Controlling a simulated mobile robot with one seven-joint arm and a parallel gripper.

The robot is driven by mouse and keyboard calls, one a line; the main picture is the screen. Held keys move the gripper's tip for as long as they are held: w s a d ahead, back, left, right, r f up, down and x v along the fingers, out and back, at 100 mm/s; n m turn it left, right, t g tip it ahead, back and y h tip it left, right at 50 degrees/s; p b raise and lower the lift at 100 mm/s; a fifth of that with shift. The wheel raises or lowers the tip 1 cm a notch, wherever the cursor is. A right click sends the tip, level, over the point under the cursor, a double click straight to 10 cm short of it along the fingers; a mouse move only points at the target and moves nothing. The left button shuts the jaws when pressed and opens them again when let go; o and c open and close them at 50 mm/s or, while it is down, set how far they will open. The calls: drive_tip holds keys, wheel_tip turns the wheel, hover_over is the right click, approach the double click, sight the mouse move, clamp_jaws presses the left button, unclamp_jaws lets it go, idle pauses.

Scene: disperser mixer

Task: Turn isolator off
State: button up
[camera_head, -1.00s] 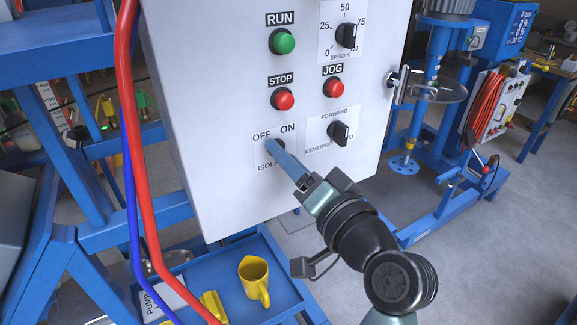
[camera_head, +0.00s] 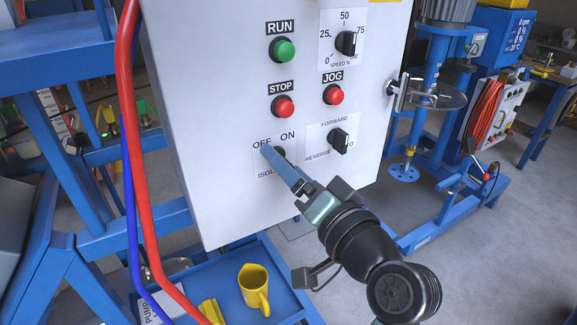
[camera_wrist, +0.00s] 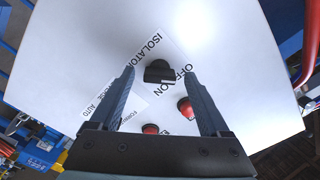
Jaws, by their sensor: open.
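The isolator knob (camera_wrist: 158,71) is black and sits on a white label marked OFF, ON and ISOLATOR, low on the left of the white control panel (camera_head: 225,120). In the head view the knob (camera_head: 279,152) is mostly hidden behind my gripper (camera_head: 267,152). My gripper's blue fingers reach up to the label, with the tips near the word OFF. In the wrist view my gripper (camera_wrist: 164,80) is open, with one finger on each side of the knob and gaps between.
Above the isolator are a red STOP button (camera_head: 283,106) and a green RUN button (camera_head: 283,50). The forward/reverse knob (camera_head: 339,140) and red JOG button (camera_head: 333,95) are to the right. Red and blue hoses (camera_head: 135,150) hang at the panel's left. A yellow jug (camera_head: 253,287) stands below.

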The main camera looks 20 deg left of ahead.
drive_tip(key=b+v, duration=0.2)
drive_tip(key=v, duration=1)
drive_tip(key=shift+s+d, duration=0.25)
